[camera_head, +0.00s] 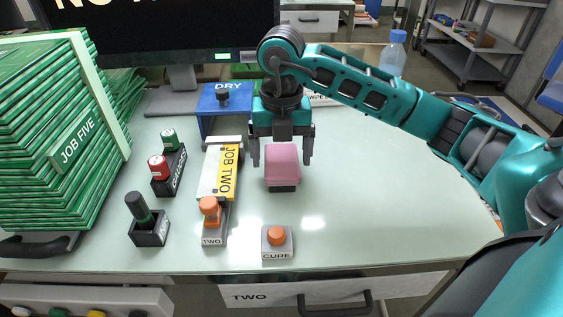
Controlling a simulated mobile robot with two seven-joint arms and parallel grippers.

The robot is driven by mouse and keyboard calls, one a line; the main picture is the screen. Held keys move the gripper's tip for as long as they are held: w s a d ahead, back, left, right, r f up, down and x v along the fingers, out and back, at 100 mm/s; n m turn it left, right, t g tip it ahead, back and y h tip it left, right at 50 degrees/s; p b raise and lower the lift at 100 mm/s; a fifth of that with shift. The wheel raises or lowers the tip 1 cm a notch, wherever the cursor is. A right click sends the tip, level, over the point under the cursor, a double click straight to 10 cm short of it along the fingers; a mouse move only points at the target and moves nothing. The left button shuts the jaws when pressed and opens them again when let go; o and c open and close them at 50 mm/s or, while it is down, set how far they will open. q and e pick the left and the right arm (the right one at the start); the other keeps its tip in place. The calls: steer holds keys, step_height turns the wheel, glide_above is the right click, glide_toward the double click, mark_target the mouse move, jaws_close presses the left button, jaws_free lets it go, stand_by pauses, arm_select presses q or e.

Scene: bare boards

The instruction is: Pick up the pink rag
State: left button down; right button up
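The pink rag (282,163) looks like a soft pink block with a dark base under it, on the pale green table. My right gripper (282,154) points down at it, with one dark finger on each side of its upper part. The fingers are spread wider than the rag, with a small gap on both sides. Whether the gripper is in front of, behind or directly over the rag is hard to tell. My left gripper is not in view.
Left of the rag stand the yellow JOB TWO unit (229,172), a blue DRY stand (222,100) and red and green colour stamps (158,168). An orange CURE button (277,237) sits in front. A clear bottle (393,55) stands behind. The table's right side is clear.

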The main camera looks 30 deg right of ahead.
steer(key=c, duration=0.9)
